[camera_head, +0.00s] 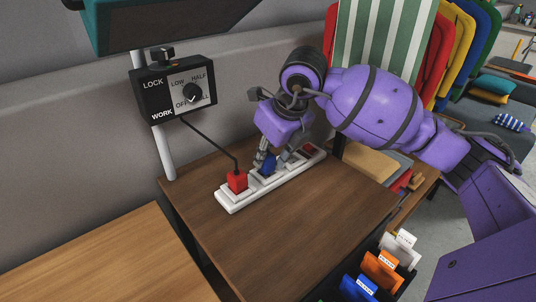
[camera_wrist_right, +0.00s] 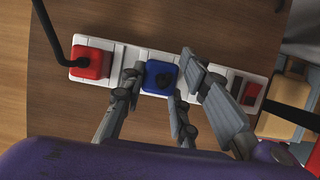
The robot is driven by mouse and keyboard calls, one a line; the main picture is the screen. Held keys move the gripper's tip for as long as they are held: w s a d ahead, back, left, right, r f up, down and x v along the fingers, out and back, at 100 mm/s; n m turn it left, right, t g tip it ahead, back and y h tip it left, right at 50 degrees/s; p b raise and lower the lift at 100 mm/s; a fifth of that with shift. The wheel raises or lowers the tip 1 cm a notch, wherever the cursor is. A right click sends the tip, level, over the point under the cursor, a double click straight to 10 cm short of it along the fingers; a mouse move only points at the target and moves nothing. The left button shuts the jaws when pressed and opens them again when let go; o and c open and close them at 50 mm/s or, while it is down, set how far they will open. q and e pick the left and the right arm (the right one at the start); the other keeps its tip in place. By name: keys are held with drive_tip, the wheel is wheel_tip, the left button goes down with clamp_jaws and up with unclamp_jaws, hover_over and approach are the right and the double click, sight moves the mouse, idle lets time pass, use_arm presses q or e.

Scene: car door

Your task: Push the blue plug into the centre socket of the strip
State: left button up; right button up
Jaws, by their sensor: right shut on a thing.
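The white power strip (camera_head: 232,203) lies on the brown table and also shows in the right wrist view (camera_wrist_right: 119,57). The blue plug (camera_head: 267,165) is at the middle of the strip, over or in the centre socket; I cannot tell how deep it sits. In the right wrist view the blue plug (camera_wrist_right: 160,77) is between the fingers of my right gripper (camera_wrist_right: 161,80). My right gripper (camera_head: 270,160) points down and is shut on the blue plug. My left gripper is not in view.
A red plug (camera_head: 237,181) with a black cord sits at the strip's near left end. A red switch (camera_head: 309,149) is at its far end. A black control box (camera_head: 174,87) on a white post stands behind. Coloured packets (camera_head: 381,268) stand at the lower right. The table's front is clear.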

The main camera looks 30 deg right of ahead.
drive_tip(key=shift+f+b, duration=0.3)
drive_tip(key=shift+f, duration=0.2)
idle(0.6)
drive_tip(key=o, duration=1.2)
drive_tip(key=shift+r, duration=0.1)
drive_tip(key=v, duration=1.1)
drive_tip(key=shift+s+r, duration=0.2)
drive_tip(key=shift+r, duration=0.15)
